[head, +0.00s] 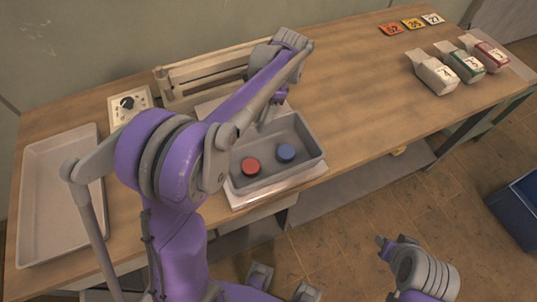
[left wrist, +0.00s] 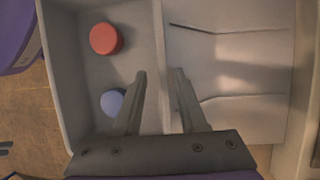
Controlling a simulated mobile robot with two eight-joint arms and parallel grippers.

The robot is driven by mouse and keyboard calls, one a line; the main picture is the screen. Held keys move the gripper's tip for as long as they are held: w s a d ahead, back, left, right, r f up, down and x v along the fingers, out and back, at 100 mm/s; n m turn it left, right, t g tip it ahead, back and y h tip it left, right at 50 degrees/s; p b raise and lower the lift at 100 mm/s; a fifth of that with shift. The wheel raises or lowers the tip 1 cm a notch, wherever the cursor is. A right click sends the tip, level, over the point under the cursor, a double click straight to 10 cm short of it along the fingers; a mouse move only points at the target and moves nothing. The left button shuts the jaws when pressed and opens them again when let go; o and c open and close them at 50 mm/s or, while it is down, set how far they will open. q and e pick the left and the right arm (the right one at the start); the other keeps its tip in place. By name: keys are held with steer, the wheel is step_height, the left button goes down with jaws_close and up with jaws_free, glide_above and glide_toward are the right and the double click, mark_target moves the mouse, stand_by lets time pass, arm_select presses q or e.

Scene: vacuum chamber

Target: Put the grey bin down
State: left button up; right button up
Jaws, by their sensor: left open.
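The grey bin (head: 292,177) stands on a pale flat base (head: 243,202) near the front edge of the table. It holds a red round piece (head: 250,166) and a blue round piece (head: 285,152). My left gripper (head: 268,115) is at the bin's back wall. In the left wrist view my left gripper (left wrist: 159,72) is open, with one finger on each side of the wall of the bin (left wrist: 75,85); contact cannot be told. My right gripper (head: 384,246) is low at the lower right, away from the table, and its jaws are unclear.
A large pale tray (head: 60,200) lies at the left of the table. A dial box (head: 130,104) and a framed rack (head: 215,70) are behind. Bags (head: 467,66) and numbered cards (head: 412,23) are at the right. A blue crate (head: 518,210) is on the floor. The table's middle right is clear.

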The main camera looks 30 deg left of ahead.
mark_target(257, 135)
arm_select(q)
steer(key=x, duration=0.4)
steer(key=shift+f, duration=0.1)
jaws_close()
stand_by(1.3)
